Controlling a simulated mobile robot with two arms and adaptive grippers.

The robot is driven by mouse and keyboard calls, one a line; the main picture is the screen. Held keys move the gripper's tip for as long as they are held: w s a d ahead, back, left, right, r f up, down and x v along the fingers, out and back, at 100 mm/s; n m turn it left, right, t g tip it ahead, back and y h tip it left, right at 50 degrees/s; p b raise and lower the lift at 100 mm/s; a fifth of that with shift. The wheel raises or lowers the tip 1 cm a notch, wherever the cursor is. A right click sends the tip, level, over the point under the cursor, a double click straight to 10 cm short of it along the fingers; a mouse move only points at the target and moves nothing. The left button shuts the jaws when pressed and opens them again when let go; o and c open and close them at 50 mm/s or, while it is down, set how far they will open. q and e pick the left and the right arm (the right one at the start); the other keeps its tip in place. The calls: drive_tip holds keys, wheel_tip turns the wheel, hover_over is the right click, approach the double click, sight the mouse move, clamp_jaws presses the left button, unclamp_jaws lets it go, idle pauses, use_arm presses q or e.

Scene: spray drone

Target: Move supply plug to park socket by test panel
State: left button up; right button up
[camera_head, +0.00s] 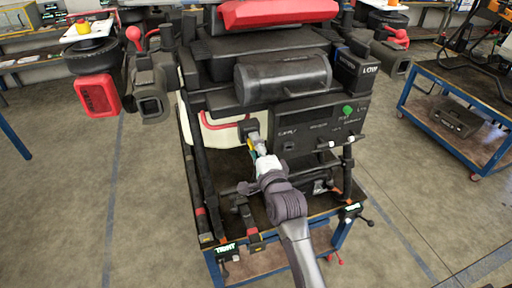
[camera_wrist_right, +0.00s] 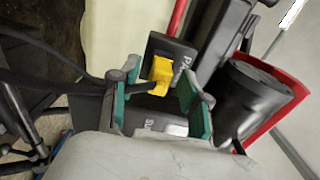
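The yellow supply plug (camera_wrist_right: 160,76) sits against the face of a small black block marked PARK, the park socket (camera_wrist_right: 176,48). A dark cable runs left from it. How deep it sits cannot be told. My right gripper (camera_wrist_right: 158,106) is open, with its green pads apart on either side of the plug and gaps between. In the head view, my right gripper (camera_head: 261,157) reaches up to the small yellow plug (camera_head: 251,144) at the left edge of the black test panel (camera_head: 305,128), which has a green light and a SUPPLY label. My left gripper is not in view.
The panel hangs on the drone's dark frame, above a blue-framed cart (camera_head: 345,232). A black cylinder (camera_head: 283,77) lies above the panel. A blue side cart (camera_head: 465,118) stands at the right. Open floor lies on both sides.

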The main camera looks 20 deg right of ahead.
drive_tip(key=s, duration=1.2)
drive_tip(key=shift+d, duration=0.15)
idle(0.4)
drive_tip(key=s+a+f+n+g+y+b, duration=0.1)
drive_tip(key=a+f+n+g, duration=0.15)
drive_tip(key=f, duration=1.05)
drive_tip(key=s+a+f+n+g+b, duration=0.1)
drive_tip(key=f+n+g, duration=0.25)
drive_tip(key=f, duration=0.95)
drive_tip(key=s+f+n+g+b, duration=0.1)
drive_tip(key=s+f+n+g, duration=0.15)
drive_tip(key=s+f, duration=0.45)
drive_tip(key=s+f+n+g, duration=0.1)
drive_tip(key=s+f+n, duration=0.15)
drive_tip(key=f, duration=0.75)
drive_tip(key=s+d+f+n+g+b, duration=0.1)
drive_tip(key=s+d+f+n+g, duration=0.1)
drive_tip(key=s+f, duration=0.5)
drive_tip(key=s+d+f+n+g+h, duration=0.1)
drive_tip(key=s+d+f+n+g, duration=0.2)
drive_tip(key=s+f, duration=0.4)
drive_tip(key=s+d+f+n+g+b, duration=0.1)
drive_tip(key=s+d+f+n, duration=0.3)
drive_tip(key=s, duration=1.2)
wheel_tip(320, 180, down, 3)
drive_tip(key=shift+d+f+g+h+b, duration=0.15)
drive_tip(key=shift+d+g+h+b, duration=0.2)
drive_tip(key=shift+g, duration=0.4)
